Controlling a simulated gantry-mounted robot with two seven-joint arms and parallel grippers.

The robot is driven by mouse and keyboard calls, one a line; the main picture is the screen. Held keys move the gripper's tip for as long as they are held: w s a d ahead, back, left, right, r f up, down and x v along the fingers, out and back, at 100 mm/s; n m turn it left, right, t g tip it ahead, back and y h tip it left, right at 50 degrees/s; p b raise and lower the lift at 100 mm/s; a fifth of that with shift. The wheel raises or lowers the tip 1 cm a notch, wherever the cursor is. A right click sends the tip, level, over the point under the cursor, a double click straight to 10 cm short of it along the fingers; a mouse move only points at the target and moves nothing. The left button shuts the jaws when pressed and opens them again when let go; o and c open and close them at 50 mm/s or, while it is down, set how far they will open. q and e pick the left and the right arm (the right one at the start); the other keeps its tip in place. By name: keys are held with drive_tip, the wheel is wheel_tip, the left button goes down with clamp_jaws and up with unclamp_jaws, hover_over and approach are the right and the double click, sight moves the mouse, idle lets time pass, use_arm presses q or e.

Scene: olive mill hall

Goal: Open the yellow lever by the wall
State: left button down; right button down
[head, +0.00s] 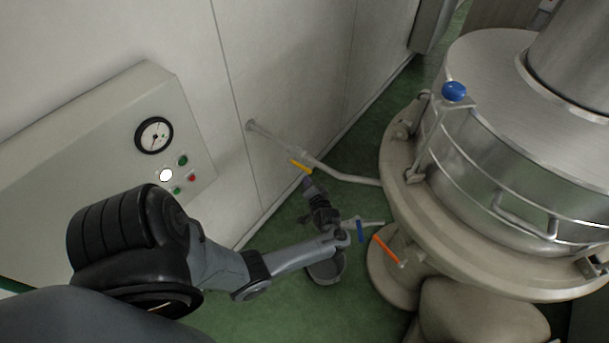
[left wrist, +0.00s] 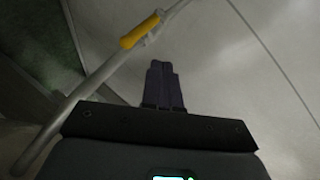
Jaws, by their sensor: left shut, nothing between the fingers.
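The yellow lever (head: 301,166) sits on a pale pipe (head: 340,176) that runs from the wall to the steel vessel. In the left wrist view the lever (left wrist: 140,32) lies nearly in line with the pipe (left wrist: 92,84), ahead and to the left of my fingers. My left gripper (head: 308,184) is just below the lever in the head view. In the left wrist view its fingers (left wrist: 160,68) are together and empty, with a visible gap to the lever. Whether they touch the lever cannot be seen from the head view. My right gripper is not in view.
A large steel vessel (head: 490,130) with a blue knob (head: 454,91) stands at the right. A blue lever (head: 360,230) and an orange lever (head: 386,250) are low beside its base. A control box (head: 110,150) with a gauge (head: 154,135) is on the wall at left. Green floor (head: 290,305) shows below.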

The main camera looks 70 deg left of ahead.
use_arm(q)
drive_tip(key=shift+v, duration=0.8)
drive_tip(key=shift+f, duration=0.1)
